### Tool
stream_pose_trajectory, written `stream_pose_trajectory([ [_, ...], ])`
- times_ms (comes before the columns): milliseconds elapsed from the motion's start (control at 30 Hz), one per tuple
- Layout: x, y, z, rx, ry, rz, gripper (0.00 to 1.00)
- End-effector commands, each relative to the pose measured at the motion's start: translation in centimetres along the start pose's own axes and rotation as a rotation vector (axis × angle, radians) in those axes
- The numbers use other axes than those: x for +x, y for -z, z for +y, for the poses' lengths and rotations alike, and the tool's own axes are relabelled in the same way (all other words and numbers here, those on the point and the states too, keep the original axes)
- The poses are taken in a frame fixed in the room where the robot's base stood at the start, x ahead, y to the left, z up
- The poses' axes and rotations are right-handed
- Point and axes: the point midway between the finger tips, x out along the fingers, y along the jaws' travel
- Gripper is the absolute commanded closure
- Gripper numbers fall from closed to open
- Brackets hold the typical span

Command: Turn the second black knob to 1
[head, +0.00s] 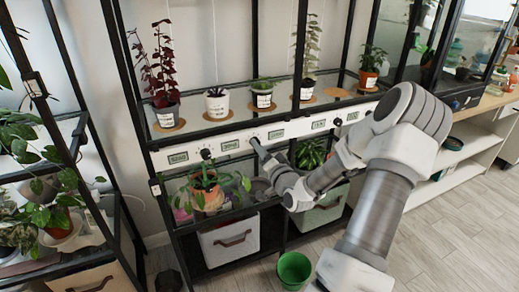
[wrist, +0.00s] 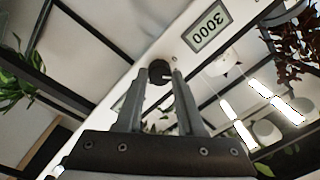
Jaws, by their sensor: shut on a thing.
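The second black knob sits on the white panel strip at mid-height of the shelf. It shows in the wrist view (wrist: 157,67) between my two fingertips. In the head view my gripper (head: 257,146) reaches the panel there and covers most of the knob. My gripper (wrist: 160,77) is shut on the knob, a finger on either side. A small light mark shows at the knob's edge in the wrist view; its setting is too small to read. A display (wrist: 207,38) beside it reads 3000, upside down in the wrist view.
Another black knob (head: 206,153) is to the left and one (head: 337,121) to the right on the panel (head: 296,129). Potted plants stand on the shelf above. A terracotta-potted plant (head: 209,197) is below, left of my gripper. A green bucket (head: 293,270) is on the floor.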

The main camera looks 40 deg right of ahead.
Motion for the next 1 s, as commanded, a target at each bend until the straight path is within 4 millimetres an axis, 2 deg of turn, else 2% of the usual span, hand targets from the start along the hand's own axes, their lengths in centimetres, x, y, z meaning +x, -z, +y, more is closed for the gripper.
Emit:
stream_pose_trajectory([
  [100, 0.0, 0.1, 0.1, 0.001, -0.002, 0.001, 1.0],
  [133, 0.0, 0.1, 0.1, 0.001, -0.002, 0.001, 0.57],
  [267, 0.0, 0.0, 0.1, 0.001, -0.001, 0.001, 0.34],
  [567, -0.1, 0.0, 0.0, 0.002, 0.0, 0.0, 0.33],
  [667, -0.6, 0.1, 0.0, 0.001, -0.001, 0.0, 0.33],
  [767, -2.0, 0.1, 0.0, 0.002, -0.003, 0.0, 0.33],
  [1000, -7.6, 0.2, 0.0, 0.003, -0.005, 0.001, 0.33],
])
